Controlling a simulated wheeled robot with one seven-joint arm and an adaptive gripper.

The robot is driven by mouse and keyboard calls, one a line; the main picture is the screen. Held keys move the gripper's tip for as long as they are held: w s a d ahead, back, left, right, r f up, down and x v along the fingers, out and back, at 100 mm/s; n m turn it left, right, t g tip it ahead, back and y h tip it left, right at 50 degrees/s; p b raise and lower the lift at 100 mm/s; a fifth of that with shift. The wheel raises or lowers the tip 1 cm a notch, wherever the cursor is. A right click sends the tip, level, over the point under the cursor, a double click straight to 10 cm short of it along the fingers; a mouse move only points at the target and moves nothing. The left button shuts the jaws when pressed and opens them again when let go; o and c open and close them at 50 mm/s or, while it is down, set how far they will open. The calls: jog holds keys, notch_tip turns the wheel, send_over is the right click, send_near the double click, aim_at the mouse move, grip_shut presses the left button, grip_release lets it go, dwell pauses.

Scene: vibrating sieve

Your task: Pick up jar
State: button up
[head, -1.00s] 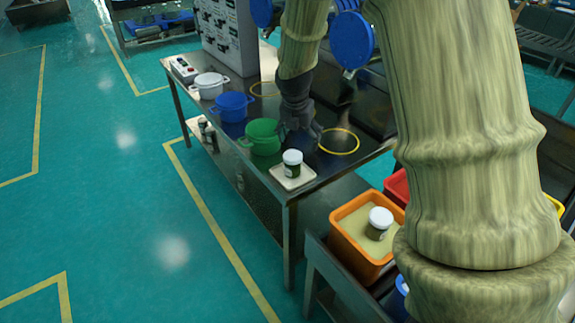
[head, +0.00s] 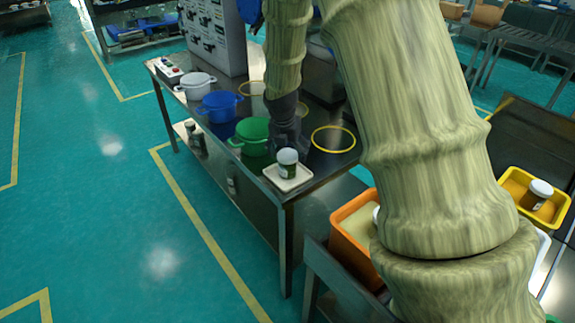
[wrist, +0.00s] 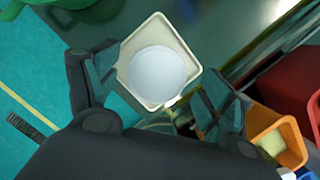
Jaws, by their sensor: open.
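A jar (head: 287,169) with a white lid and a dark green body stands upright in a small white square tray (head: 273,180) at the near corner of a metal table. In the wrist view its round white lid (wrist: 157,74) fills much of the tray (wrist: 128,55). My gripper (head: 288,145) is open and empty, pointing down just behind and above the jar in the head view. In the wrist view its fingers (wrist: 160,78) spread to either side of the lid. I cannot tell whether the fingertips reach down to jar height.
Green (head: 252,138), blue (head: 219,106) and white (head: 196,85) pots line the table's left edge. A yellow ring (head: 334,139) marks the tabletop right of my gripper. An orange bin (head: 352,228) and a yellow bin (head: 517,183) holding another jar (head: 540,191) stand at the right.

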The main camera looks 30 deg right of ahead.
jog(key=shift+p+x, duration=0.35)
jog(key=shift+x, duration=2.5)
jog(key=shift+a, duration=0.2)
jog(key=c, duration=1.1)
